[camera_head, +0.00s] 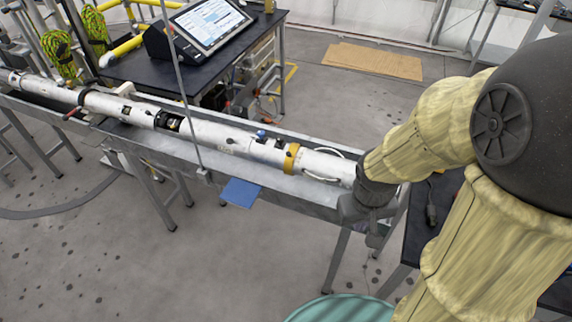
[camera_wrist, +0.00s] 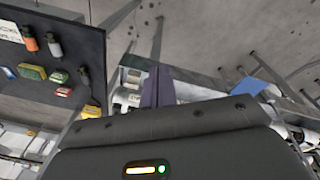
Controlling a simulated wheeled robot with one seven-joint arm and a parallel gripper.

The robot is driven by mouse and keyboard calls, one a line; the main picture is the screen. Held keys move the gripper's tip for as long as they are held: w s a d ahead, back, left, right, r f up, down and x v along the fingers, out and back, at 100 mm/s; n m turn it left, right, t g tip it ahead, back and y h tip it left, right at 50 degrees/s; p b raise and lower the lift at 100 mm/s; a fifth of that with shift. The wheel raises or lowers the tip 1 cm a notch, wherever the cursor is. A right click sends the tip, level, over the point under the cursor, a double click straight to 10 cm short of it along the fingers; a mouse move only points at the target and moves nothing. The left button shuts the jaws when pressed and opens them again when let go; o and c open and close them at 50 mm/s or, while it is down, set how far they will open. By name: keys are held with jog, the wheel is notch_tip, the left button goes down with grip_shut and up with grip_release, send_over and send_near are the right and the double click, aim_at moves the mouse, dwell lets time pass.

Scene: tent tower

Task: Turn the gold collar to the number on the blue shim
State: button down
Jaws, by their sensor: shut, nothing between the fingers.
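The gold collar (camera_head: 291,158) is a band around the white tube (camera_head: 232,137), towards its right end, in the head view. No number on it can be read. A flat blue plate (camera_head: 240,192) sticks out from the trough's front edge and also shows in the wrist view (camera_wrist: 246,88). A small blue piece (camera_head: 261,134) sits on top of the tube. I cannot tell which blue thing is the shim. My gripper (camera_wrist: 158,86) is shut and empty, its dark fingers together in the wrist view. In the head view my wrist is near the tube's right end, right of the collar.
The tube lies in a long metal trough (camera_head: 80,122) on legs. A black bench (camera_head: 130,68) with a screen (camera_head: 210,22) stands behind. The wrist view shows a dark board (camera_wrist: 45,62) with several coloured parts. A teal round thing (camera_head: 340,308) is at the bottom.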

jog(key=w+a+f+n+t+h+p, duration=0.1)
jog(key=w+f+n+t+h, duration=0.25)
jog(key=n, duration=0.55)
jog(key=w+f+n+h+p, duration=0.1)
jog(key=w+f+n+h, duration=0.25)
jog(key=n+h, duration=0.45)
jog(key=w+a+f+n+t+y, duration=0.2)
jog(key=w+a+n+t+y, duration=0.1)
jog(key=a+n, duration=0.5)
jog(key=w+a+f+n+t+y, duration=0.3)
jog(key=a+n+t+y, duration=0.3)
jog(key=a, duration=0.4)
jog(key=shift+w+a+n+t+p, duration=0.35)
jog(key=shift+w+n+t, duration=0.3)
jog(key=shift+n, duration=0.55)
